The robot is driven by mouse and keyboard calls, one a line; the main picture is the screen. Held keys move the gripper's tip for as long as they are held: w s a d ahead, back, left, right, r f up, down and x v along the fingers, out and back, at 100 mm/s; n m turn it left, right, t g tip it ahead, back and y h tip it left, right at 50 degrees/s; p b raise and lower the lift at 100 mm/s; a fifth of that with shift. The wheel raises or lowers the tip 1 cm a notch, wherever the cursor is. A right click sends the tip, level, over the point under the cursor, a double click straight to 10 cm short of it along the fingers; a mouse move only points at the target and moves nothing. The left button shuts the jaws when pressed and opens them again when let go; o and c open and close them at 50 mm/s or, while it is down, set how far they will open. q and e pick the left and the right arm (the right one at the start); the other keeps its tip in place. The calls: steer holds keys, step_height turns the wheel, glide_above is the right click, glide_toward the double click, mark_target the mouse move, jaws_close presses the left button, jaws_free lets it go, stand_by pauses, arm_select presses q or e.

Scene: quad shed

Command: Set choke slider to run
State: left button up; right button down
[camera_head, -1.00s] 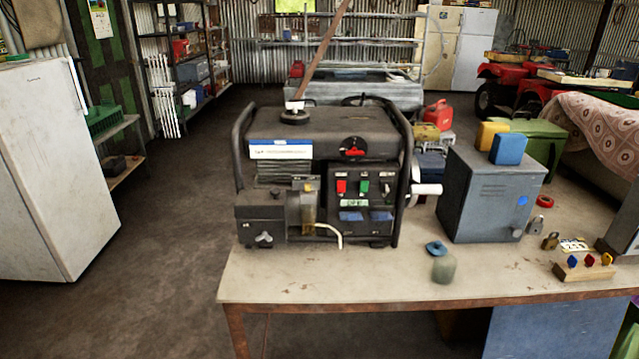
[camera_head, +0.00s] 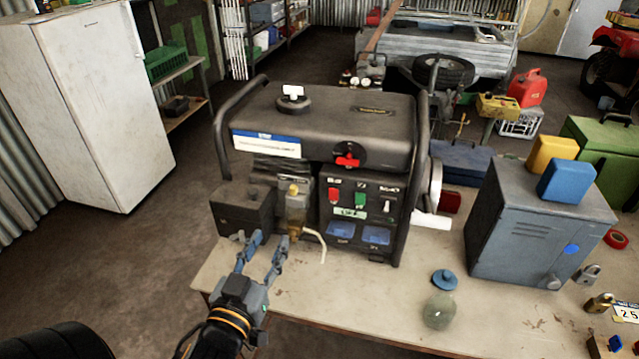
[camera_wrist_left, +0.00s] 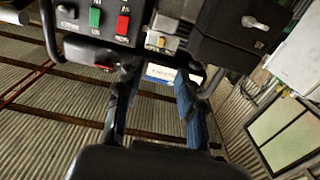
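The dark generator (camera_head: 330,125) stands upright on the table in the head view. Its black box (camera_head: 243,208) is at the lower left of the front. A small silver lever (camera_wrist_left: 251,22) on that box shows in the wrist view; it may be the choke slider, but its marking is unreadable. In the head view my left gripper (camera_head: 265,243) is just in front of the box and the carburettor part (camera_head: 296,207) beside it. Its two fingers are apart with nothing between them; contact cannot be told. My right gripper is not in view.
A grey metal cabinet (camera_head: 520,225) stands right of the generator. A blue disc (camera_head: 444,279) and a pale jar (camera_head: 438,311) lie on the table (camera_head: 345,300) in front. The thin pale hose (camera_head: 318,244) hangs near my left gripper. Padlocks (camera_head: 600,302) are at the right.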

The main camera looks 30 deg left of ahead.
arm_select(q)
glide_toward(292, 191)
steer(key=x, duration=0.6)
steer(key=shift+w+a, duration=0.1)
steer(key=shift+w, duration=0.3)
steer(key=shift+w+a, duration=0.15)
steer(key=shift+w, duration=0.55)
steer(key=shift+c, duration=0.4)
jaws_close()
